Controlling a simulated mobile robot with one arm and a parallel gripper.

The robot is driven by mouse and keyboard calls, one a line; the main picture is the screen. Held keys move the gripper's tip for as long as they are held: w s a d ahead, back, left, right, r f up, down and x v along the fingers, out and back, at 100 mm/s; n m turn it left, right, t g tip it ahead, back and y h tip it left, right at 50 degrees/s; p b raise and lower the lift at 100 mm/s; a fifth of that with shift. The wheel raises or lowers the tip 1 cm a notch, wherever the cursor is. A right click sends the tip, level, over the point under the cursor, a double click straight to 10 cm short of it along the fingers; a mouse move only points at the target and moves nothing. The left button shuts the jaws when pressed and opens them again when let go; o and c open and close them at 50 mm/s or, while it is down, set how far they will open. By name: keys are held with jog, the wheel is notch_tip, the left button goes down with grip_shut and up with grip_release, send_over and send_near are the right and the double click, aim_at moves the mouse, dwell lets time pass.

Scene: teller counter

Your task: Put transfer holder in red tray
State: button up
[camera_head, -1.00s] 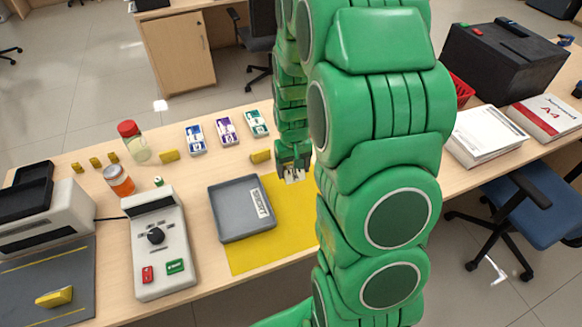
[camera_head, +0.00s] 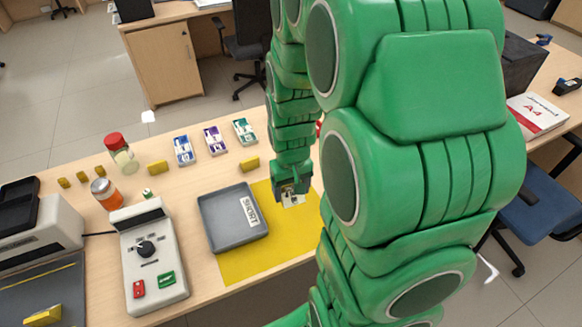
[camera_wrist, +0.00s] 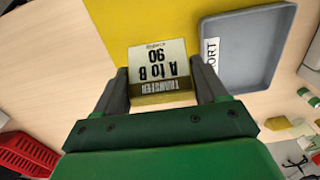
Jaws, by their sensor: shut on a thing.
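My gripper (camera_head: 291,196) is above the yellow mat in the head view, to the right of the grey tray. It is shut on the transfer holder (camera_wrist: 158,68), a small block with a pale face printed "A to B 90", held between the two fingers in the wrist view. In the head view the holder (camera_head: 293,199) shows only as a small pale patch at the fingertips. The red tray (camera_wrist: 26,155) appears at the lower left of the wrist view as a red slotted container. In the head view my arm hides nearly all of it.
The grey tray (camera_head: 232,240) with a label reading "SHORT" lies on the yellow mat (camera_head: 262,258). A counting machine (camera_head: 150,262) stands to its left. Colored boxes (camera_head: 214,140), yellow blocks (camera_head: 158,168) and jars (camera_head: 121,153) stand behind. An A4 pack (camera_head: 537,113) lies far right.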

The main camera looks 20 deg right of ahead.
jog(key=w+d, duration=0.8)
jog(key=w, duration=0.5)
jog(key=w+d, duration=0.8)
jog(key=w, duration=0.6)
jog(key=shift+n, duration=0.3)
jog(key=w+d+f, duration=0.1)
jog(key=w+f, duration=0.1)
jog(key=w, duration=0.2)
jog(key=w+d+f, duration=0.1)
jog(key=w+f, duration=0.2)
jog(key=w+d+f, duration=0.1)
jog(key=w+f, duration=0.2)
jog(key=w, duration=0.1)
jog(key=shift+w+d, duration=0.3)
jog(key=shift+d, duration=0.1)
jog(key=shift+w+d+f, duration=0.15)
jog(key=shift+w+f, duration=0.2)
jog(key=shift+f, duration=1.85)
jog(key=o, duration=1)
jog(key=shift+f, duration=0.1)
jog(key=shift+o, duration=0.2)
